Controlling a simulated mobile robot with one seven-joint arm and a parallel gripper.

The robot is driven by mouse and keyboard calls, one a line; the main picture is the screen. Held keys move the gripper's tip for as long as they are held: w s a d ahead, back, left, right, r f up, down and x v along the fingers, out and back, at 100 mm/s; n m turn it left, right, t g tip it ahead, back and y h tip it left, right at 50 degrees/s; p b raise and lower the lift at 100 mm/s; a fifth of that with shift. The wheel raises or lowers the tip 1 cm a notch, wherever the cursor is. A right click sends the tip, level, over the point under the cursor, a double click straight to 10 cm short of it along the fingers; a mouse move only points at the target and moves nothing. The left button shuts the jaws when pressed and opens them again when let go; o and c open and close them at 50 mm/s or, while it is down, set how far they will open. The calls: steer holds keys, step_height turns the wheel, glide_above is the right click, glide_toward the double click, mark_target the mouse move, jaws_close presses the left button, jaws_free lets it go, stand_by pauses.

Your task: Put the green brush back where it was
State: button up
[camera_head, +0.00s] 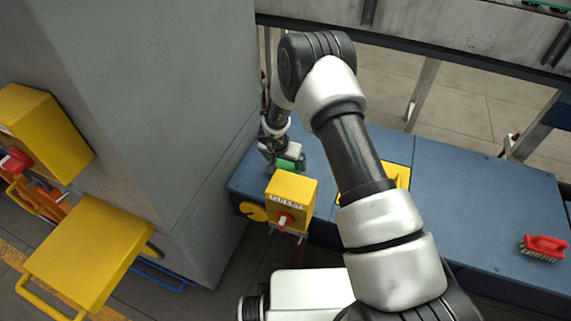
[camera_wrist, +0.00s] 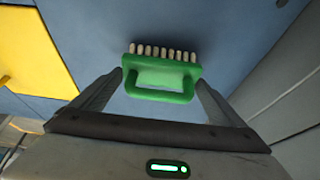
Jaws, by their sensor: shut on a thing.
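The green brush (camera_head: 290,163) is at the left end of the blue bench top, beside the grey pillar. In the wrist view the green brush (camera_wrist: 160,95) shows its green handle towards me and a row of pale bristles along the far edge. My gripper (camera_wrist: 160,82) is shut on it, one finger at each end of the handle. In the head view my gripper (camera_head: 284,155) is small and partly hides the brush. I cannot tell whether the bristles touch the bench.
The blue bench top (camera_head: 460,190) is mostly clear to the right. A red brush (camera_head: 543,247) lies at its right end. A yellow box with a red switch (camera_head: 292,190) stands at the front edge, close to my gripper. The grey pillar (camera_head: 170,110) rises close on the left.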

steer(key=shift+f, duration=0.25)
steer(key=o, duration=0.7)
